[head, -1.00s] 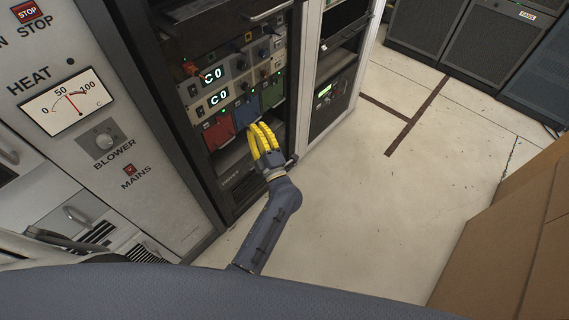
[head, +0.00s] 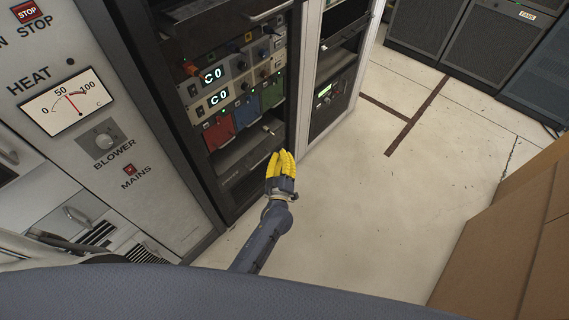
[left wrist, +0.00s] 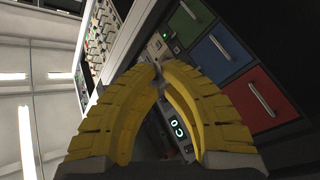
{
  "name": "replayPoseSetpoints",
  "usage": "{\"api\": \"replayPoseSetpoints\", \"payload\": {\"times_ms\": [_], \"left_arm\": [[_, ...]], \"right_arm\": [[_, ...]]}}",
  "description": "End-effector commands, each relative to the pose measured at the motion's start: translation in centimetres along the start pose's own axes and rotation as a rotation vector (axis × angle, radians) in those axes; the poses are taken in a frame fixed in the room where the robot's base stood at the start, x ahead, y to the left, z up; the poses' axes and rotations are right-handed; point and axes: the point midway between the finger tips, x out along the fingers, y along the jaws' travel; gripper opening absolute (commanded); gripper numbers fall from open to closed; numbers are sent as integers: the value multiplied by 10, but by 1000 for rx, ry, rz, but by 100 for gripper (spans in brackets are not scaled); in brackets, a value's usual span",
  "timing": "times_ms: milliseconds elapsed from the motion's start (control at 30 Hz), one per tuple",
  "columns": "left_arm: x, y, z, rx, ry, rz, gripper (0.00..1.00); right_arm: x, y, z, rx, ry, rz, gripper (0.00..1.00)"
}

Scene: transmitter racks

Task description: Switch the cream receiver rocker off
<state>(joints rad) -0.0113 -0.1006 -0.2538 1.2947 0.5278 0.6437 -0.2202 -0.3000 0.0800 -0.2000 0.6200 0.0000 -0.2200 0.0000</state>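Cream receiver panels (head: 239,91) with lit "C0" displays sit in the dark rack, above a row of red, blue and green modules. Small knobs and switches show on their right part; I cannot make out which is the rocker or its position. My left gripper (head: 281,153) has yellow fingers and is in front of the rack, below and to the right of the panels, apart from them. In the left wrist view its fingertips (left wrist: 159,66) come together with nothing seen between them. A "C0" display (left wrist: 177,129) shows there beyond the right finger. My right gripper is not in view.
A grey cabinet with a heat meter (head: 69,103) stands at the left. A white-framed rack (head: 322,95) is right of the dark one. Cardboard boxes (head: 497,245) stand at the right. The floor (head: 370,200) between is clear.

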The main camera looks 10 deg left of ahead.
Motion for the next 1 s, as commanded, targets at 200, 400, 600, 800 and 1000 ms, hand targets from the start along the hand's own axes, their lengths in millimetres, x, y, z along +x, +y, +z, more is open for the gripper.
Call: {"api": "replayPoseSetpoints", "payload": {"times_ms": [200,400,600,800,1000], "left_arm": [[-9,-10,21,47,-68,4,0],[-13,-15,30,68,-99,5,0],[-14,-16,33,74,-108,6,0],[-14,-16,33,73,-108,6,0],[-14,-15,32,73,-107,6,0]], "right_arm": [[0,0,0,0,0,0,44],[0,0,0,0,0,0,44],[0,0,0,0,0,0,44],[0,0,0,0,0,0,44],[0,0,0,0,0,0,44]]}}
